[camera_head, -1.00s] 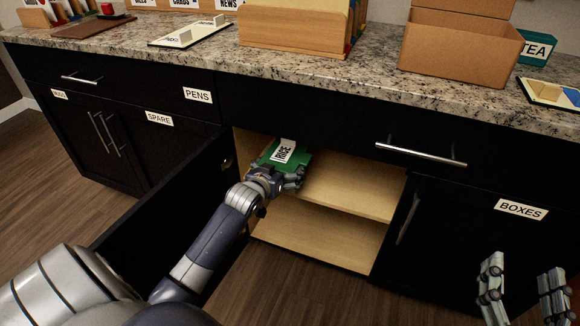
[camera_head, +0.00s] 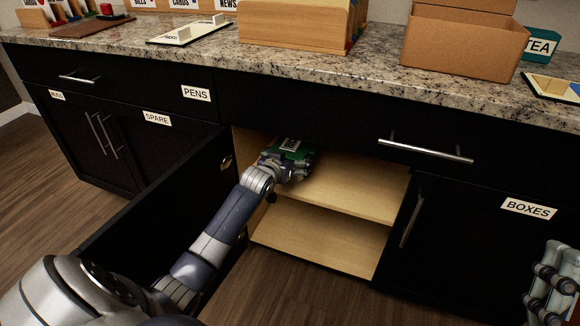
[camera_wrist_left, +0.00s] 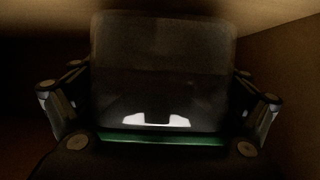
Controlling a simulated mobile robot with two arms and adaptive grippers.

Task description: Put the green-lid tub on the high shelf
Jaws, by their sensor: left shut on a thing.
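The green-lid tub (camera_head: 293,147) shows its green top and a white label inside the open cabinet, on the upper level. My left gripper (camera_head: 288,168) is shut on it, just above the upper shelf board (camera_head: 345,185). In the left wrist view the tub (camera_wrist_left: 165,70) fills the middle, dark, with a green edge below and a finger on each side. I cannot tell whether the tub's base touches the shelf. My right gripper (camera_head: 552,288) is at the lower right edge, partly cut off, away from the cabinet; its jaw state is unclear.
The cabinet's lower shelf (camera_head: 325,240) is bare. The open black door (camera_head: 165,215) stands left of my left arm. A closed door labelled BOXES (camera_head: 500,235) is on the right. The granite counter above holds a wooden organiser (camera_head: 292,25) and a cardboard box (camera_head: 462,48).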

